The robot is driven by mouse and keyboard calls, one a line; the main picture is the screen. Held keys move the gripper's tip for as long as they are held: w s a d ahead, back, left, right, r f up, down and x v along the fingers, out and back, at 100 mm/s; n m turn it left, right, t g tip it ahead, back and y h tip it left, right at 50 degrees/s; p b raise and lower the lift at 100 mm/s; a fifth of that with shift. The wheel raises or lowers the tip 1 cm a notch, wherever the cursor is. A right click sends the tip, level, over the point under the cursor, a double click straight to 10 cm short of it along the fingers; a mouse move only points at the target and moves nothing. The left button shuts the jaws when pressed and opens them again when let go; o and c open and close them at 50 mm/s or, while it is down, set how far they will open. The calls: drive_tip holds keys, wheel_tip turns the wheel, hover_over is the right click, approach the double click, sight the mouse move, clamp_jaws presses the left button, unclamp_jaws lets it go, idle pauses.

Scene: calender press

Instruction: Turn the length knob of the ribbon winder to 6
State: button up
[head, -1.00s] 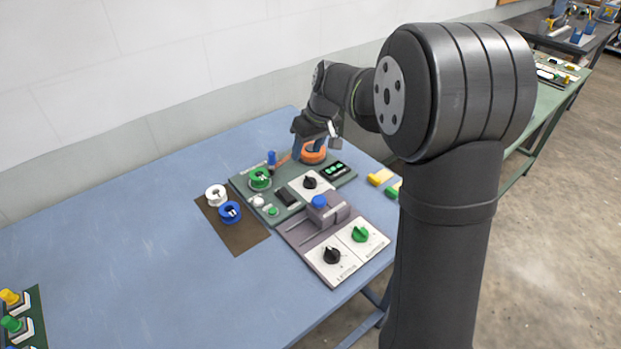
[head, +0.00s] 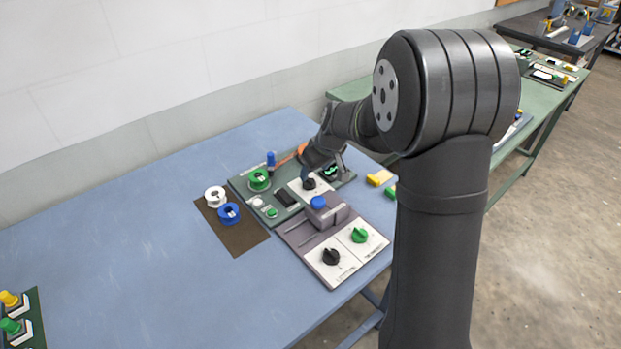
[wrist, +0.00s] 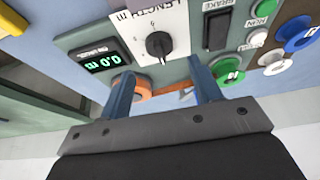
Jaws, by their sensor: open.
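The length knob (head: 309,184) is black and sits on a white plate of the green ribbon winder (head: 346,180). In the wrist view the knob (wrist: 158,44) is upright in the picture on the plate marked "LENGTH m" (wrist: 178,22). The display (wrist: 101,60) beside it reads 0.0 m. My gripper (wrist: 161,72) is open, its two blue fingers apart and empty, with the knob ahead of the gap between them. In the head view my gripper (head: 307,174) is low over the winder, close to the knob.
The winder also bears a green spool (head: 260,179), a blue-topped post (head: 271,158) and an orange roll (wrist: 145,88). A grey press (head: 325,215) with black (head: 331,257) and green (head: 359,235) knobs stands in front.

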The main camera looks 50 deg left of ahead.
sight(310, 180)
drive_tip(key=x, duration=0.5)
drive_tip(key=shift+a+f, duration=0.15)
drive_tip(key=shift+f, duration=0.2)
drive_tip(key=c, duration=1)
